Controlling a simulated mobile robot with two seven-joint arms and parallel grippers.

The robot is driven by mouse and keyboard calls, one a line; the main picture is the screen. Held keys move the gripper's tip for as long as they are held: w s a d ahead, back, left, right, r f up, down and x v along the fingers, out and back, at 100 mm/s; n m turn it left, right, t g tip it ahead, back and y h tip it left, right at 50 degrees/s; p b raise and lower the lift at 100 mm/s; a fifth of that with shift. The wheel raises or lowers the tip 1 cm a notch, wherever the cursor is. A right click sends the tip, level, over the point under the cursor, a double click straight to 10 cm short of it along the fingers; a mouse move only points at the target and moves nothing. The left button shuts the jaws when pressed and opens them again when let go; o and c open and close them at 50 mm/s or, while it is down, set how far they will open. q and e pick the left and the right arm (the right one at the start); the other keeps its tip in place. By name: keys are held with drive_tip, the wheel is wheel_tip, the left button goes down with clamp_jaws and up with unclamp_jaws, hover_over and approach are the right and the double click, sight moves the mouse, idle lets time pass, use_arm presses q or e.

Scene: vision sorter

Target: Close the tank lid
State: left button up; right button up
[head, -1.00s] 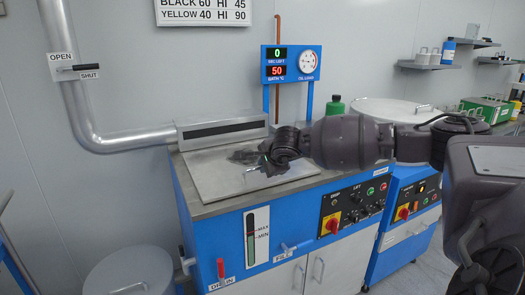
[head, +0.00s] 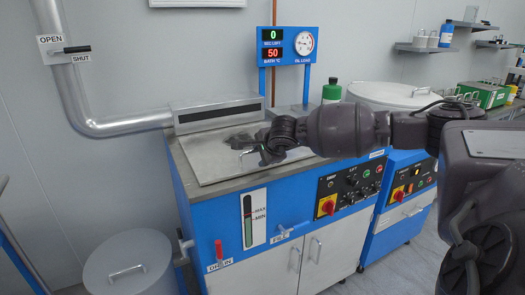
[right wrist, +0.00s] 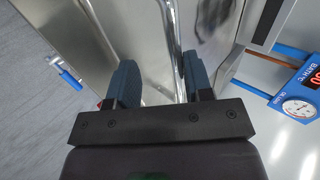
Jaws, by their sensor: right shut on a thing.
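The tank lid (head: 212,170) is a flat grey metal plate lying on top of the blue tank cabinet (head: 205,228) in the head view. Dark reflections show on its surface. A thin metal handle (head: 245,153) stands on it. My right gripper (head: 262,156) is at this handle, low over the lid. In the right wrist view, the two blue-grey fingers of my right gripper (right wrist: 158,82) are on either side of a shiny metal bar (right wrist: 173,45), and the gripper is shut on it. My left gripper is not in view.
A slotted metal duct (head: 217,114) runs along the lid's back edge. A gauge panel (head: 286,46) and a green bottle (head: 332,91) stand behind. A round-lidded tank (head: 392,95) is to the right. A lidded grey bin (head: 128,262) stands at the lower left.

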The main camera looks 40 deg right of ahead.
drive_tip(key=shift+s+a+f+p, duration=0.15)
drive_tip(key=shift+s+f+p, duration=0.15)
drive_tip(key=shift+s, duration=0.1)
drive_tip(key=p+v, duration=0.2)
drive_tip(key=v, duration=0.8)
drive_tip(key=shift+r+p, duration=0.3)
drive_tip(key=shift+r, duration=0.2)
drive_tip(key=shift+w, duration=0.1)
